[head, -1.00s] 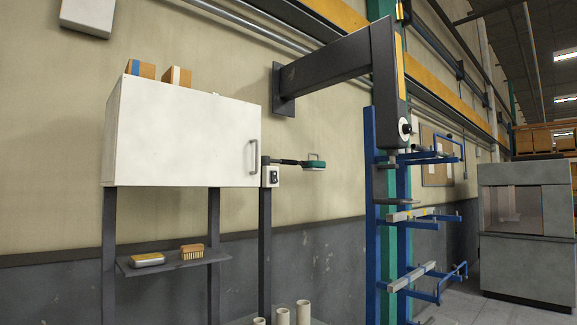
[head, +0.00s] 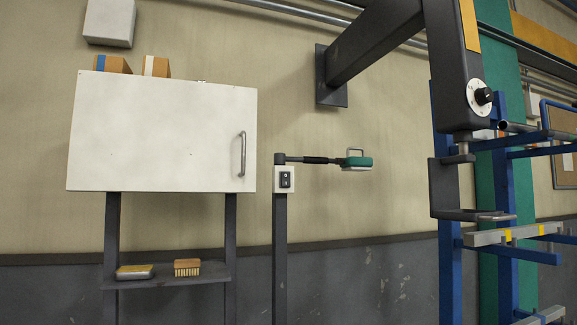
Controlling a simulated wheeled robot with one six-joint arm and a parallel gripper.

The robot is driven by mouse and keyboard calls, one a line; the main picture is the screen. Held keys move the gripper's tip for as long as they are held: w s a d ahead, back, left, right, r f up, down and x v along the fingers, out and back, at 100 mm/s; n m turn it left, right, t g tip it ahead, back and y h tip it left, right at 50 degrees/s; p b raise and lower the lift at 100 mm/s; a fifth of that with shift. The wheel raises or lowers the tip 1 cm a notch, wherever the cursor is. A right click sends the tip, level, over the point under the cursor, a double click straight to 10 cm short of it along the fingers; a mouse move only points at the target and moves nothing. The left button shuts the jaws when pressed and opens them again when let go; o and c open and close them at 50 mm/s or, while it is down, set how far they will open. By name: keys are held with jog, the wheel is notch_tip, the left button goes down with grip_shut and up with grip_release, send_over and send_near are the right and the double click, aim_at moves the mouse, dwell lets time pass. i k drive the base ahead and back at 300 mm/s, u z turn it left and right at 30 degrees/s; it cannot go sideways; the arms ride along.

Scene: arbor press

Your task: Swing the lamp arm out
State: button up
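The lamp arm (head: 316,160) is a thin dark bar with a black sleeve. It reaches to the right from the top of a dark post (head: 280,250). At its end is a green lamp head (head: 356,162) with a pale underside and a grey loop handle (head: 355,152) on top. A white switch box (head: 284,179) with a black switch sits on the post just below the arm. My gripper is not in view, and nothing touches the lamp.
A white cabinet (head: 165,135) with a grey handle stands left of the post. Below it a shelf (head: 215,278) holds a brush (head: 187,267) and a tin (head: 135,271). The dark press column (head: 455,70) and blue rack (head: 450,280) stand to the right.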

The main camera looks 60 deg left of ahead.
aim_at(279, 157)
jog(key=u, duration=0.7)
jog(key=i, duration=0.9)
jog(key=u, duration=0.95)
